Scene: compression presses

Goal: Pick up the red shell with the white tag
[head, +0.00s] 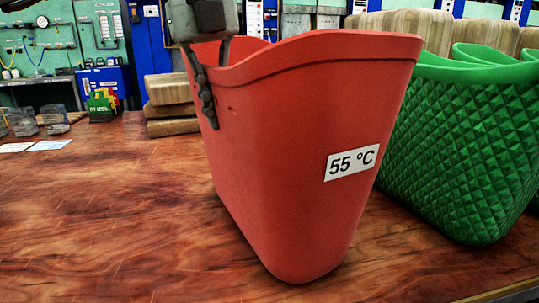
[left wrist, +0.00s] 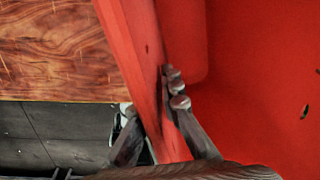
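The red shell (head: 295,150) stands tall in the middle of the head view. It is a smooth, open-topped tub with a white tag (head: 351,162) reading "55 °C" on its front face. My left gripper (head: 215,88) comes down from above at the shell's left rim. One finger lies along the outside of the wall and the other goes down inside. In the left wrist view the red wall (left wrist: 135,55) runs between the two fingers (left wrist: 160,115), and the gripper looks shut on it. The outer fingertip is partly hidden there. My right gripper is not in view.
A green, diamond-patterned shell (head: 455,150) stands close on the right of the red one. Wooden blocks (head: 170,105) lie behind on the left. The brown wooden table (head: 90,220) is clear at the front left. Panels and tools line the back wall.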

